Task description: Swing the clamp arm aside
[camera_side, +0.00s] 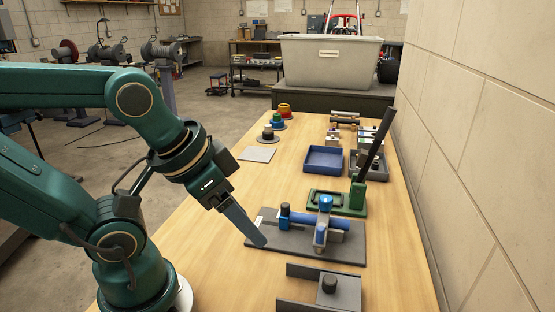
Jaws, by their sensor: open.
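A dark grey base plate (345,253) lies on the wooden bench and carries a clamp fixture. A blue tube (301,218) lies across the fixture. What looks like the clamp arm (320,236) crosses the tube, with a blue knob (325,203) at its top; its exact shape is too small to tell. A dark upright post (285,210) stands near the tube's left end. My gripper (260,241) is open and empty, pointing down at the plate's left edge, left of the clamp and apart from it. Its two fingers overlap from this side.
A green press (357,195) with a tall black lever stands behind the fixture. A grey bracket (330,285) with a knob is in front. A blue tray (325,159), coloured spools and a pale sheet (257,154) lie farther back. A block wall (480,150) bounds the right.

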